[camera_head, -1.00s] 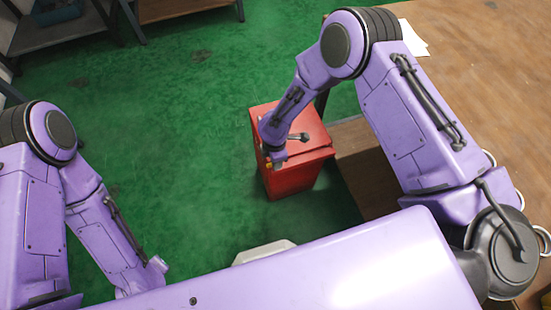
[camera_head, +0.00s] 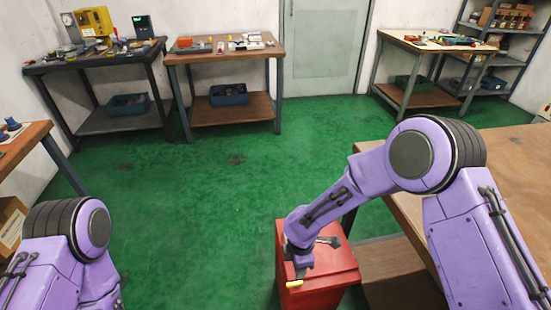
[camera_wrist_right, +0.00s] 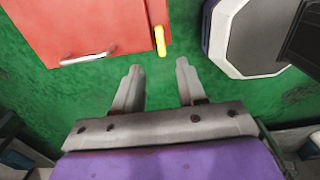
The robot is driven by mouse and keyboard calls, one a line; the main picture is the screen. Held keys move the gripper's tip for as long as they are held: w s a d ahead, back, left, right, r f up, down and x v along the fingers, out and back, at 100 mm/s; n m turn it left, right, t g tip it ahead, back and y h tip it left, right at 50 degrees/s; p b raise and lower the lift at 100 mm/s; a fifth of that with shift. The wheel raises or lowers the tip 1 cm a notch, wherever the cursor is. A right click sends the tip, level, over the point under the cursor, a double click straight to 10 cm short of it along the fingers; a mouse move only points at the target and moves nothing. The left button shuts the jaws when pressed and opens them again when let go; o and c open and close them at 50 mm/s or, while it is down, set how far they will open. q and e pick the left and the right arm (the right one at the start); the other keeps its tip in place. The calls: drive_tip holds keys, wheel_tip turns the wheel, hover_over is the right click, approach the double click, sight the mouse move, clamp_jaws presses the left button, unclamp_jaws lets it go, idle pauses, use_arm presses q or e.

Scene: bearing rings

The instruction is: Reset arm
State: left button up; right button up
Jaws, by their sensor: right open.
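My right arm (camera_head: 345,190) reaches down over a red cabinet (camera_head: 335,279) in the head view. Its gripper is hidden there behind the wrist. In the right wrist view my right gripper (camera_wrist_right: 158,78) is open, with nothing between its two grey fingers and green floor behind them. The red cabinet (camera_wrist_right: 85,22) with a silver handle (camera_wrist_right: 88,57) lies beyond the fingertips in that view, and a yellow piece (camera_wrist_right: 160,40) shows at its edge. My left arm (camera_head: 65,250) is at the lower left of the head view; its gripper is out of the picture.
A wooden table (camera_head: 505,165) stands at the right, close to my right arm. Workbenches (camera_head: 92,62) with tools stand along the back left, and another bench (camera_head: 440,45) and a shelf stand at the back right. The green floor (camera_head: 200,210) in the middle is clear.

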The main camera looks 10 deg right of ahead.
drive_tip(key=s+d+f+m+t+h, duration=0.1)
drive_tip(key=s+d+f+m, duration=0.3)
drive_tip(key=s+d+m, duration=0.5)
drive_tip(key=s+d+f+m+t+h, duration=0.2)
drive_tip(key=s+d+f+m, duration=0.2)
drive_tip(key=s+d+m, duration=0.5)
drive_tip(key=s+m, duration=0.5)
drive_tip(key=m, duration=0.2)
drive_tip(key=shift+s, duration=0.25)
